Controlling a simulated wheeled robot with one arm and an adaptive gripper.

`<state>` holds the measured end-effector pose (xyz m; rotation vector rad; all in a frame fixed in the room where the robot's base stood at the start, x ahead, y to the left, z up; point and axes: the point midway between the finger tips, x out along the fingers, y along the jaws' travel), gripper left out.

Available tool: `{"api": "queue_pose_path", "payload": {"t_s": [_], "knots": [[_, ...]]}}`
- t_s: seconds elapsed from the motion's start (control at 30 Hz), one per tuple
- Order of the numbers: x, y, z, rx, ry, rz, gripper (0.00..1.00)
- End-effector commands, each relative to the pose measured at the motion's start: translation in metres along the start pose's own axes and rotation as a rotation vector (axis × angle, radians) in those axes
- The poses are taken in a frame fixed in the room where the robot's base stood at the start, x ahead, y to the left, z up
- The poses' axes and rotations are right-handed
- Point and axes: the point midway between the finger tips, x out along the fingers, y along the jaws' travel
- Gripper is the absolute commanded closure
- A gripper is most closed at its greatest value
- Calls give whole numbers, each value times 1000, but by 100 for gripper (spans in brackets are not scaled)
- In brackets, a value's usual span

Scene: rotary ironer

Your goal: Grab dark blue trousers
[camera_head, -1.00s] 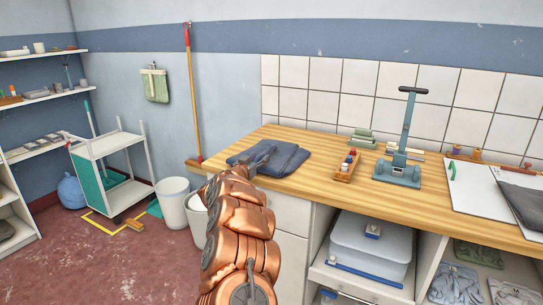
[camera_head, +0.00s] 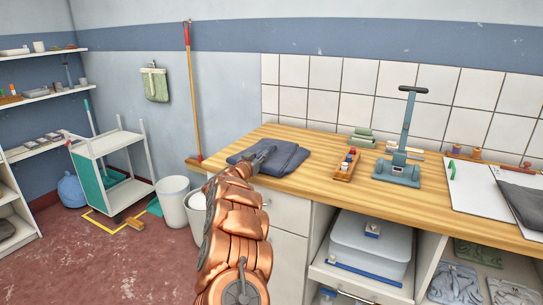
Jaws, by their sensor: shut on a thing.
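The dark blue trousers (camera_head: 284,157) lie folded on the left end of the wooden counter (camera_head: 315,180). My copper-coloured arm reaches up from the bottom of the view to them. My gripper (camera_head: 265,153) is at the left part of the trousers and is shut on them. The fingertips are small in the picture, and the arm hides part of the near left edge of the trousers.
A small wooden tray of spools (camera_head: 346,165) and a blue-grey press (camera_head: 402,145) stand to the right on the counter. A white board with dark cloth (camera_head: 520,198) lies further right. White bins (camera_head: 174,202) and a white cart (camera_head: 112,165) stand left on the floor.

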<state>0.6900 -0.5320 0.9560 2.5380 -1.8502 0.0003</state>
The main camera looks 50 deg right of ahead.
Motion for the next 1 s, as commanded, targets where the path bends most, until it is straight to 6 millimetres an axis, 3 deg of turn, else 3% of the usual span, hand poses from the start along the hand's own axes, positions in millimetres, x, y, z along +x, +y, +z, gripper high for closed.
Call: {"api": "queue_pose_path", "payload": {"t_s": [0.73, 1.0], "knots": [[0, 0, -3, 0, 1, 0, 100], [0, 0, -29, 1, 3, 0, 100]]}}
